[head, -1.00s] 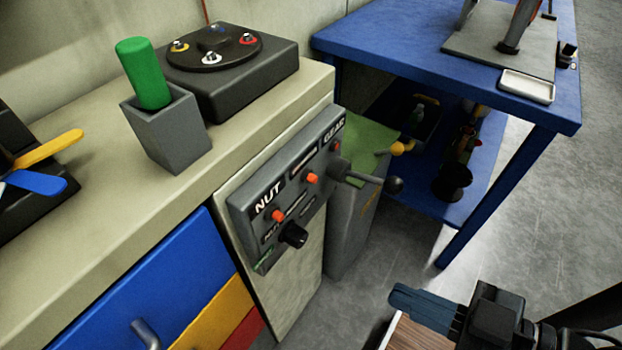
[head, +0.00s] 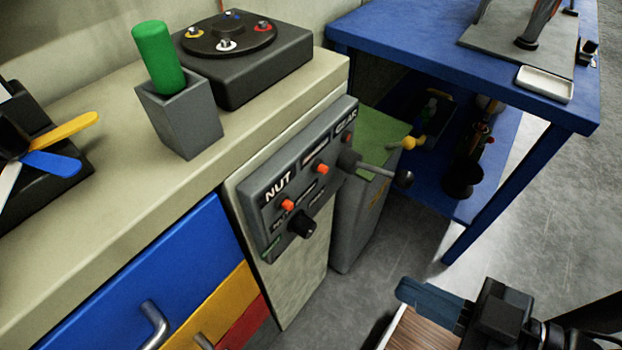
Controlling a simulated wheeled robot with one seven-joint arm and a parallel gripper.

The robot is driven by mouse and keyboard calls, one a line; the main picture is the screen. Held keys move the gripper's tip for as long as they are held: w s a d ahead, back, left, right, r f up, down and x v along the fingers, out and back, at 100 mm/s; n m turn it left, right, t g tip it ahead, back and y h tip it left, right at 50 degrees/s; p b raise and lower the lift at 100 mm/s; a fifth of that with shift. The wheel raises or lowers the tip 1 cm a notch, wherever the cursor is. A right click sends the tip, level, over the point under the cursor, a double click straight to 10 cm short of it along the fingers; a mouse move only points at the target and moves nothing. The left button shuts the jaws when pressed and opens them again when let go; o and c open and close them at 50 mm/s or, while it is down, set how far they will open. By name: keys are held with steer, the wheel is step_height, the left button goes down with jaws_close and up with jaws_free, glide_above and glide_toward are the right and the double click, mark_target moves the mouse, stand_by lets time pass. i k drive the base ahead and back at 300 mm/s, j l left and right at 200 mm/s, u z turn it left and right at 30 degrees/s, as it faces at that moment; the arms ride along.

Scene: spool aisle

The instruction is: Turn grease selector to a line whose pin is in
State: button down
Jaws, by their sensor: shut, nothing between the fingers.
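The grey control panel (head: 267,214) is fixed to the front of the bench and carries the words NUT and GEAR. A black knob (head: 302,224) sits on its lower left part; I cannot read where it points. Orange-red pins (head: 288,205) show on the panel, one of them (head: 322,169) near its middle. A lever with a dark ball end (head: 404,178) sticks out at the panel's right. I cannot tell how deep each pin sits. My gripper (head: 402,290) is at the lower right, its dark blue fingers shut and empty, well apart from the panel.
A blue table (head: 440,50) stands at the back right with a lower shelf. A green-topped grey bin (head: 352,220) is beside the panel. A grey cup (head: 187,127) holds a green cylinder. Floor (head: 400,250) is open between bench and gripper.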

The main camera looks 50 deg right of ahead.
mark_target(302, 224)
steer(key=k+z, duration=0.2)
steer(key=z, duration=0.15)
steer(key=k+l+z, duration=0.15)
steer(key=z, duration=0.2)
steer(key=k+l+z, duration=0.15)
steer(key=z, duration=0.2)
